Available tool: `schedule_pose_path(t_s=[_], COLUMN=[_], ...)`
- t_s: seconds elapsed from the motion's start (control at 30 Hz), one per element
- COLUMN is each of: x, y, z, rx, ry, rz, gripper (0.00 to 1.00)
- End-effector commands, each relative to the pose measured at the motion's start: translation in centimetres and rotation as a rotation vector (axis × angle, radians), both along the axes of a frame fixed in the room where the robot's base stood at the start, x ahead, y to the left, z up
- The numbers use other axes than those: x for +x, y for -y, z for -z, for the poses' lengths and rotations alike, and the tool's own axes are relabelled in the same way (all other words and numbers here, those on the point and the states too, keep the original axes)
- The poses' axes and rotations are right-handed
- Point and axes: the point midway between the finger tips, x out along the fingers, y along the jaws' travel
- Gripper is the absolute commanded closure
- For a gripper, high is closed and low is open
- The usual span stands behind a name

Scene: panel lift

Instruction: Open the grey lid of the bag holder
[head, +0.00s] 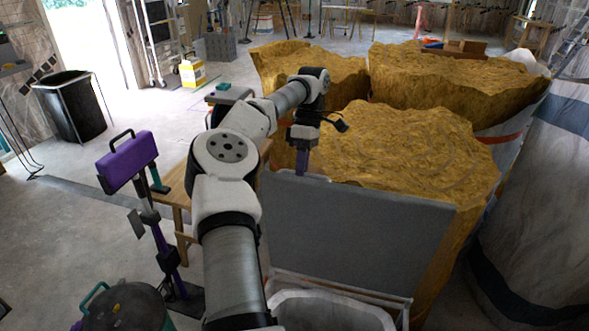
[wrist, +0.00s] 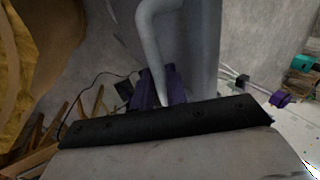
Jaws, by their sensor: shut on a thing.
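The grey lid (head: 355,235) is a broad flat panel, raised and standing steeply above the bag holder. The bag holder (head: 345,285) shows below it as a pale frame with a whitish bag (head: 330,312) in its opening, cut off by the bottom edge. My gripper (head: 302,172) reaches down from above and is shut on the lid's upper edge, near its left end. The black and grey gripper body hides the lower part of that view.
Large sacks of golden-brown material (head: 410,150) stand close behind and right of the lid. A wooden table (head: 178,190) and a purple case on a stand (head: 127,162) are at left. A black bin (head: 72,105) stands farther left. Bare floor lies between them.

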Motion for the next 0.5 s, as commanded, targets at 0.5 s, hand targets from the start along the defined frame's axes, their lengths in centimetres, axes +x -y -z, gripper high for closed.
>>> schedule_pose_path(t_s=[0.5], x=[0.31], y=[0.53], z=[1.03], rx=[0.009], ry=[-0.029], rz=[0.003], gripper=[1.00])
